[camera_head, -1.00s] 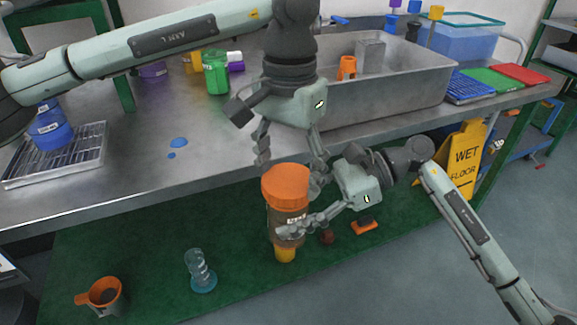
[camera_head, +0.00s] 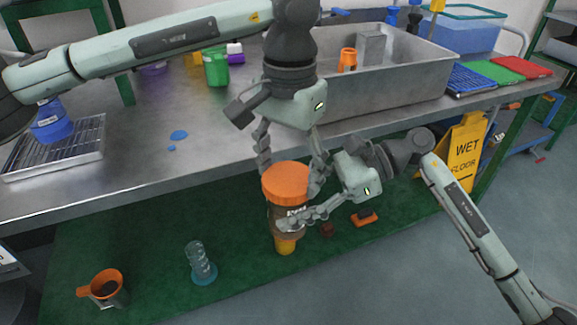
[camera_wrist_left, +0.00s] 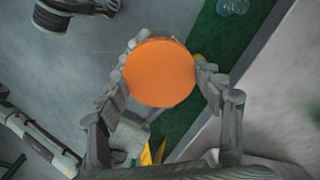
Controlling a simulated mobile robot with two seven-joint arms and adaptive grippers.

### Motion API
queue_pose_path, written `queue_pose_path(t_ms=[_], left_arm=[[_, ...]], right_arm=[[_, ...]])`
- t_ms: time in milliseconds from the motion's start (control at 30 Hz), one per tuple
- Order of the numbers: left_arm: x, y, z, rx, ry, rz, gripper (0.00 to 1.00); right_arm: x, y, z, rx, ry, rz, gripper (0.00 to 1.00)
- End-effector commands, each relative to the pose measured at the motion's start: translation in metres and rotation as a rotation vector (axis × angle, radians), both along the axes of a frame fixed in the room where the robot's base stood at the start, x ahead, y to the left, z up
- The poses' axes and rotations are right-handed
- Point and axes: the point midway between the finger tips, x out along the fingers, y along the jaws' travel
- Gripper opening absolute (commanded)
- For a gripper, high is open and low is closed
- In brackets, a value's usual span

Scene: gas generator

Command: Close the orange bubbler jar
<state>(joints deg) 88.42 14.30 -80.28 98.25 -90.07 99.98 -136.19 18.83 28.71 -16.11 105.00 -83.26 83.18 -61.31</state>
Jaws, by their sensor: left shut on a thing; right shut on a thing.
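The orange bubbler jar (camera_head: 284,222) is a brown, see-through jar with an orange lid (camera_head: 286,181) on its top. It hangs roughly upright in front of the table's edge. My left gripper (camera_head: 290,174) comes down from above, its fingers on either side of the lid. In the left wrist view the round lid (camera_wrist_left: 160,73) sits between the left gripper's fingers (camera_wrist_left: 160,78). My right gripper (camera_head: 290,222) comes from the right and is shut on the jar's body. The fingers hide part of the jar, and I cannot tell how tightly the lid sits.
A steel table (camera_head: 200,145) with a grey sink tub (camera_head: 390,92) stands behind. On the green lower shelf (camera_head: 150,240) are a clear tube on a blue base (camera_head: 201,264), an orange-rimmed cup (camera_head: 106,287) and an orange piece (camera_head: 364,217). A yellow wet-floor sign (camera_head: 465,152) stands right.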

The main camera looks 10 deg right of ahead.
Motion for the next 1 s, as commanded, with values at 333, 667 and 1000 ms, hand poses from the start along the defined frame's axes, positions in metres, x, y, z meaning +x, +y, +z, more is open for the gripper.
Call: queue_pose_path(t_ms=[333, 667, 1000], left_arm=[[-0.0002, 0.0000, -0.0051, -0.001, 0.001, -0.016, 0.52], [0.0001, -0.0001, -0.0048, -0.003, 0.004, -0.499, 0.52], [0.0001, -0.0002, -0.0047, -0.003, 0.005, -0.570, 0.52]], right_arm=[[0.0002, 0.0002, 0.0011, 0.002, -0.001, -0.001, 0.00], [0.0003, 0.0002, 0.0009, 0.001, -0.001, -0.001, 0.00], [0.0002, 0.0000, 0.0005, 0.001, -0.001, -0.001, 0.00]])
